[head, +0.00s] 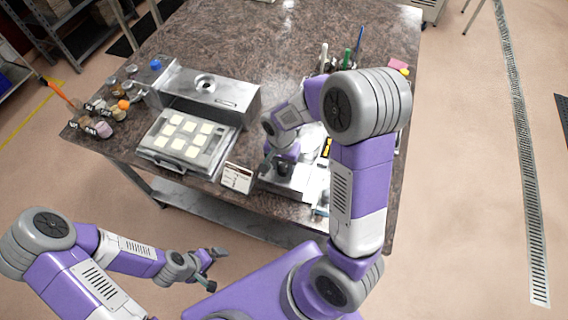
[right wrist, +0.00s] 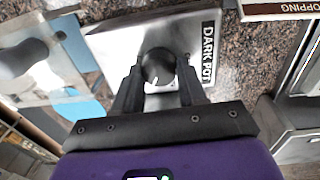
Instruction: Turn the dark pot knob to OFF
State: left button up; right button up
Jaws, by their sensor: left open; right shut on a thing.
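The dark pot knob (right wrist: 158,66) is a round black knob on a steel plate (right wrist: 112,42) in the right wrist view. A black label reading DARK POT (right wrist: 208,52) sits beside it. My right gripper (right wrist: 159,72) is shut on the knob, with one black finger on each side. A small pale mark shows on the knob's face; I cannot make out an OFF mark. In the head view my right gripper (head: 284,168) is low over the steel unit at the table's front edge and hides the knob. My left gripper (head: 212,268) is open and empty, off the table.
A steel box (head: 208,90) and a tray (head: 160,150) with several pale squares stand left of my right gripper. A small sign card (head: 238,177) stands close by. Small jars (head: 103,128) line the left edge. Upright tools (head: 346,57) stand behind my right arm.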

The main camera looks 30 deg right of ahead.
jog(key=n, duration=0.3)
jog(key=shift+n+b, duration=0.3)
jog(key=n, duration=0.3)
jog(key=shift+a+n, duration=0.1)
jog(key=shift+n, duration=0.2)
jog(key=n, duration=0.6)
jog(key=shift+t+b, duration=0.3)
jog(key=shift+b, duration=0.1)
jog(key=n, duration=0.5)
jog(key=shift+a+n+p, duration=0.1)
jog(key=shift+n+p, duration=0.3)
jog(key=n+p, duration=0.1)
jog(key=n, duration=0.4)
jog(key=shift+s+n+p, duration=0.1)
jog(key=shift+n+p, duration=0.2)
jog(key=shift+p, duration=0.05)
jog(key=o, duration=1)
jog(key=shift+o, duration=0.2)
